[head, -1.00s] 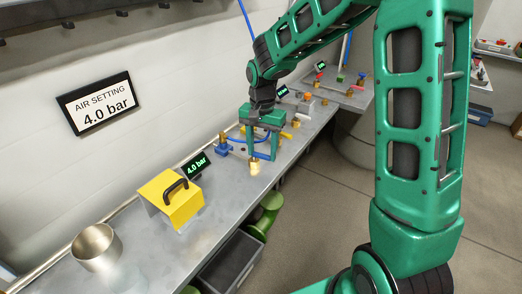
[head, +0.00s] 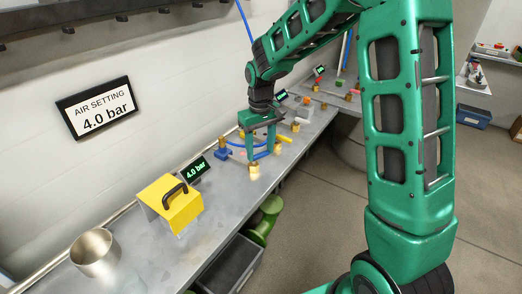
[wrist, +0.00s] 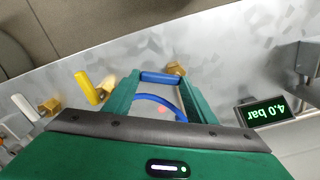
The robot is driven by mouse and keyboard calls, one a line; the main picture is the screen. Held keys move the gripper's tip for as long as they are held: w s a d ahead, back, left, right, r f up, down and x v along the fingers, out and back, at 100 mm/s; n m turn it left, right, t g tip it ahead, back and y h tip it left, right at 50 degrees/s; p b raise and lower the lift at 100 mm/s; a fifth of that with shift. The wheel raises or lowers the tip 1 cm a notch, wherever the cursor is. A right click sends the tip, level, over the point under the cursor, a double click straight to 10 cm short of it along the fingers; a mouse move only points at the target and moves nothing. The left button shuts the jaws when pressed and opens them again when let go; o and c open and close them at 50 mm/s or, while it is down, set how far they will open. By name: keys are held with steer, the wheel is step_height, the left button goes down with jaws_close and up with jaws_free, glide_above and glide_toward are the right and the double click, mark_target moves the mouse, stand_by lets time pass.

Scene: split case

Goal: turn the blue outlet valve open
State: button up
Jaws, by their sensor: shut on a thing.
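The blue outlet valve handle (wrist: 160,77) shows in the wrist view as a short blue bar spanning between my two fingertips. A brass fitting (wrist: 176,69) sits at its right end, and it also shows in the head view (head: 254,171) near the bench's front edge. My gripper (head: 262,158) points down over the bench and is shut on the blue handle. In the head view the fingers mostly hide the handle. I cannot tell from these views how far the valve is turned.
A blue hose (wrist: 155,101) curves between my fingers. A yellow handle (wrist: 86,88) and a white handle (wrist: 25,107) stand left in the wrist view. A display (head: 195,169) reads 4.0 bar, as does the wall sign (head: 95,105). A yellow case (head: 170,204) and metal cup (head: 96,253) are nearer.

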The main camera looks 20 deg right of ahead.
steer(key=n, duration=0.2)
steer(key=w+n, duration=0.1)
steer(key=n, duration=0.1)
steer(key=shift+w+a+r+n, duration=0.1)
steer(key=shift+w+a+n, duration=0.1)
steer(key=shift+n, duration=0.2)
stand_by(0.4)
steer(key=o, duration=1.1)
steer(key=shift+d, duration=0.1)
step_height(320, 180, up, 11)
steer(key=shift+f, duration=0.2)
